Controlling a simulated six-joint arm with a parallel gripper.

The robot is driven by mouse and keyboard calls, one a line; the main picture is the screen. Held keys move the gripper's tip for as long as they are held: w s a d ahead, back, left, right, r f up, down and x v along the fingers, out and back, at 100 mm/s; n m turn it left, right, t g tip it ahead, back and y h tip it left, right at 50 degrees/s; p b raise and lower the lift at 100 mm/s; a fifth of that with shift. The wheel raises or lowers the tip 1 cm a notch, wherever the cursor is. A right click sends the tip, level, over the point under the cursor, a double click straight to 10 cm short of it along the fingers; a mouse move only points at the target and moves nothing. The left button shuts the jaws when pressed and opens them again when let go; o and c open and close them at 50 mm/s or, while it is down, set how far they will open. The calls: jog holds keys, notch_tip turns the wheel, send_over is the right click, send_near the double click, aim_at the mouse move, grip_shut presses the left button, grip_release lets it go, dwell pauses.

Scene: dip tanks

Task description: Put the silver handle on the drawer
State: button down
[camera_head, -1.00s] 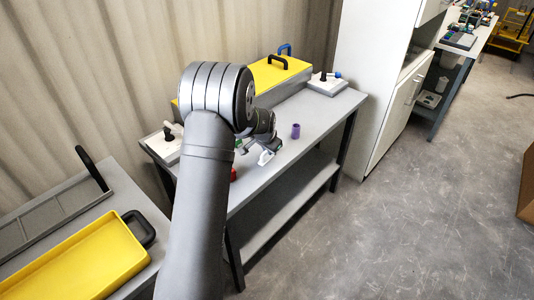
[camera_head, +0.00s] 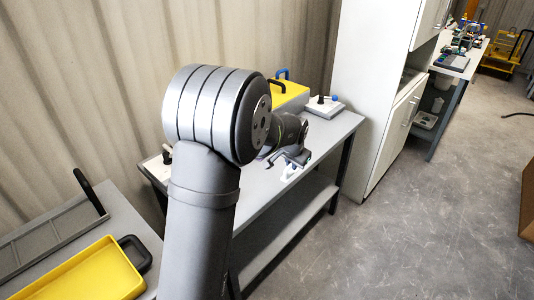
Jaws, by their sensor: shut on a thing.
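My gripper (camera_head: 290,166) is small in the picture, over the right part of the grey bench (camera_head: 262,205). It is shut on a small pale thing (camera_head: 292,173) that shows below its jaws. This is too small to tell for sure whether it is the silver handle. My arm hides much of the bench top. No drawer can be clearly told; the white cabinet (camera_head: 395,145) to the right of the bench has a white front.
A yellow-topped box (camera_head: 290,93) with black and blue handles stands at the bench's back. A yellow tray (camera_head: 85,275) lies on the left table.

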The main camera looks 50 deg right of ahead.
jog(key=shift+s+r, duration=0.2)
jog(key=shift+s, duration=0.1)
jog(key=w+a+f+n+t+y, duration=0.25)
jog(key=w+a+n, duration=0.65)
jog(key=w+a, duration=1.6)
jog(key=w+a+f+n+y, duration=0.15)
jog(key=a+n, duration=0.25)
jog(key=a, duration=1.4)
jog(key=a+f+n+y, duration=0.1)
jog(key=a+n+y, duration=0.3)
jog(key=a, duration=1.3)
notch_tip(320, 180, up, 2)
jog(key=h, duration=0.2)
send_over(132, 229)
jog(key=s+d, duration=0.1)
jog(key=s, duration=0.1)
jog(key=shift+g, duration=0.35)
jog(key=shift+d+f, duration=0.15)
jog(key=shift+f, duration=3.75)
jog(key=shift+f, duration=0.15)
